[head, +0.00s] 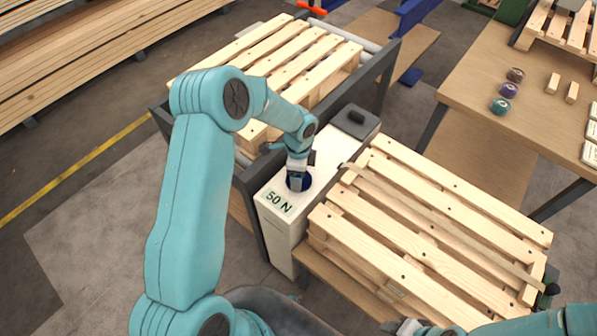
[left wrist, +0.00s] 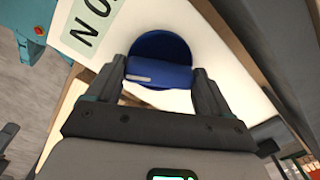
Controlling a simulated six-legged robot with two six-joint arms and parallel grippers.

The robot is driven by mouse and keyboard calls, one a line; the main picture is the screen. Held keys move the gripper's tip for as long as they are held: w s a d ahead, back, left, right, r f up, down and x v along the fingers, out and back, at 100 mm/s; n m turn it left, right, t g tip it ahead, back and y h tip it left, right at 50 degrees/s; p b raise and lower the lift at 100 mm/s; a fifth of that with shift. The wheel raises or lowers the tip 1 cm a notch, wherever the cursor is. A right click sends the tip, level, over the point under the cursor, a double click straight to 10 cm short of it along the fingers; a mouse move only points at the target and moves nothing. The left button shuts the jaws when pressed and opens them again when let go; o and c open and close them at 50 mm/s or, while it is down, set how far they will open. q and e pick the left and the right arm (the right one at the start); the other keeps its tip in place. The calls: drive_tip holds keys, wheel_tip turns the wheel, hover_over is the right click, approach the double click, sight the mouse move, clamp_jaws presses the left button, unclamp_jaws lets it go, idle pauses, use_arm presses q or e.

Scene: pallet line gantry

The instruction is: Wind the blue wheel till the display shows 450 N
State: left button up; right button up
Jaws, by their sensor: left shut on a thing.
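The blue wheel (head: 306,184) sits on top of a white box (head: 283,232), beside its display (head: 278,202), which reads 50 N in the head view. In the left wrist view the wheel (left wrist: 158,48) is a round blue disc with a raised bar across it and a pale mark on the bar. My left gripper (head: 298,176) comes down from above and is shut on the bar, with one finger at each end. Part of the display (left wrist: 92,27) shows upside down there. My right gripper (head: 402,326) is only partly seen at the bottom edge; its fingers cannot be made out.
A slatted wooden pallet (head: 430,215) lies right of the box with a strap across it. Another pallet (head: 290,55) lies behind, past a dark rail (head: 377,75). A wooden table (head: 535,140) at the right holds several small reels and blocks. Timber is stacked at the upper left.

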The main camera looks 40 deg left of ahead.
use_arm(q)
drive_tip(key=shift+s+d+f, duration=0.1)
drive_tip(key=shift+f, duration=0.05)
drive_tip(key=o, duration=0.9)
drive_tip(key=shift+o, duration=0.2)
wheel_tip(320, 180, up, 16)
drive_tip(key=shift+r, duration=0.2)
drive_tip(key=shift+f, duration=0.1)
